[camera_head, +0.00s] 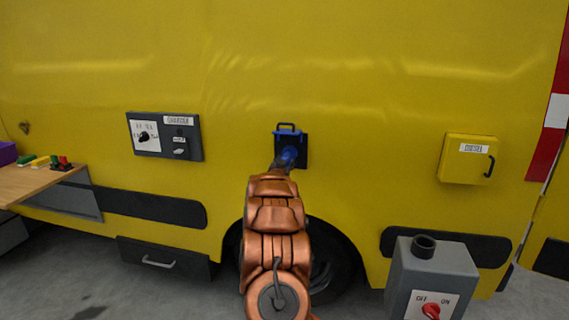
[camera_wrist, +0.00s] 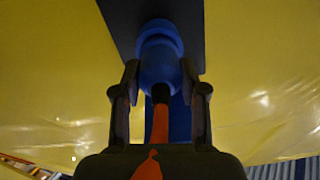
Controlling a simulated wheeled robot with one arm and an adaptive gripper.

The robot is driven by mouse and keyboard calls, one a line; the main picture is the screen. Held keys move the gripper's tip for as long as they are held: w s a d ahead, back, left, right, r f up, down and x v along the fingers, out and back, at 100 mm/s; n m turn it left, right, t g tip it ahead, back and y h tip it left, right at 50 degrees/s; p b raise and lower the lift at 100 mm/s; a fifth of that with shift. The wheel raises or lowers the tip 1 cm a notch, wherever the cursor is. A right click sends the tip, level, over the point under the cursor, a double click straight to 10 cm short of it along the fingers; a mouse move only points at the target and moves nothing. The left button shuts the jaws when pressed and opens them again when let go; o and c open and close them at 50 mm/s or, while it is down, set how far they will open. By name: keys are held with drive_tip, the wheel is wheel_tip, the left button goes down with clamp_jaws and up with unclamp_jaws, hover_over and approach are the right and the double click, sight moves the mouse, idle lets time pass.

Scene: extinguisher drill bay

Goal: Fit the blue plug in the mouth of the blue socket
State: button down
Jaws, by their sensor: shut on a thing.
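The blue plug (camera_wrist: 158,72) is between the fingers of my gripper (camera_wrist: 159,78) in the wrist view, with an orange cable running back from it. My gripper is shut on it. The plug also shows in the head view (camera_head: 287,157), in front of the lower part of the socket's dark plate (camera_head: 300,147). A blue lid or frame (camera_head: 288,129) stands at the top of this plate. The plug's front end points at the plate and looks very close to it or touching. The socket mouth is hidden behind the plug, so I cannot tell how deep it sits.
The yellow vehicle side fills the background. A grey charger panel (camera_head: 166,136) is at left and a yellow diesel box (camera_head: 468,158) at right. A grey switch box (camera_head: 431,280) stands at lower right. A wooden table (camera_head: 30,180) is at far left.

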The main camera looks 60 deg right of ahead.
drive_tip(key=shift+w+d, duration=0.1)
drive_tip(key=shift+d, duration=0.25)
idle(0.3)
drive_tip(key=c, duration=0.5)
unclamp_jaws()
drive_tip(key=shift+c, duration=0.2)
drive_tip(key=shift+a, duration=0.15)
drive_tip(key=v, duration=1.1)
drive_tip(key=shift+a, duration=0.3)
